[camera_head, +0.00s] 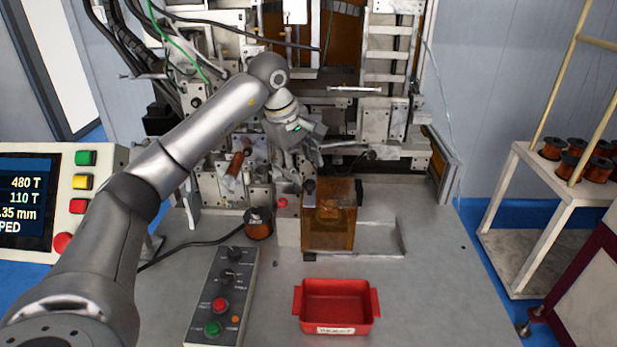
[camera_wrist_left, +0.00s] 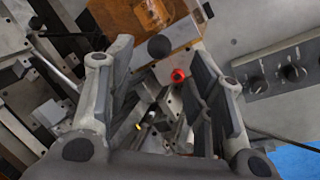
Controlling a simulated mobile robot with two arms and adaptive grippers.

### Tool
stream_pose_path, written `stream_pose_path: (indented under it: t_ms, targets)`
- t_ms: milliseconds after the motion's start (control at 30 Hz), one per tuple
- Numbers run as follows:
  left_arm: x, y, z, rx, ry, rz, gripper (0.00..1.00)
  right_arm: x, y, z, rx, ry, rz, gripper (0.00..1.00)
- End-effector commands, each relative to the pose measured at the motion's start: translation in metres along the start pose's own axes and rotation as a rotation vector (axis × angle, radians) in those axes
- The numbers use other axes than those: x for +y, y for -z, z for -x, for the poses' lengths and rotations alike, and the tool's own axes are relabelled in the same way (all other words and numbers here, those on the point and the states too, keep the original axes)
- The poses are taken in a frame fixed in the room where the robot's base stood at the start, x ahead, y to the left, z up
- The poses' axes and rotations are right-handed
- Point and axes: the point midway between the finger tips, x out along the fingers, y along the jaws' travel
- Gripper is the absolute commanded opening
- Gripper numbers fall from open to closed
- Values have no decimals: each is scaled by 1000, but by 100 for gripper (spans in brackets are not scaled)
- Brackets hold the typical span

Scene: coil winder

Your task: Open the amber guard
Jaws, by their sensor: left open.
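The amber guard (camera_head: 328,232) is a see-through amber box on the bench, right of centre, and it looks shut over a part inside. A dark round knob (camera_head: 309,187) sits at its upper left corner. In the left wrist view the guard (camera_wrist_left: 184,32) shows at the top, with the black knob (camera_wrist_left: 159,47) at its near edge. My left gripper (camera_head: 309,168) is open and empty, just above and behind the knob. In the left wrist view the fingers (camera_wrist_left: 161,62) stand apart on both sides of the knob, and I see no contact.
A red button (camera_head: 283,202) is left of the guard. A copper spool (camera_head: 258,223) and a control box (camera_head: 222,295) stand further left. A red tray (camera_head: 337,305) lies in front. The winder machine (camera_head: 385,125) rises behind. The bench at right is clear.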

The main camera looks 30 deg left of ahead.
Motion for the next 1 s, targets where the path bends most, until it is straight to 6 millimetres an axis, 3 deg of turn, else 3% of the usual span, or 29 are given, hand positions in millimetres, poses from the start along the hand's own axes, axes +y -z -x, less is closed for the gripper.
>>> stream_pose_path:
  t_ms: [300,700,1000]
  targets:
    - [0,-1,-49,-3,2,0,48,0,1,17,-1,0,0,0]
    - [0,0,-59,-1,-1,0,48,0,1,18,-1,1,1,0]
    - [0,-1,-59,-1,-2,0,12,0,1,18,-1,1,1,0]
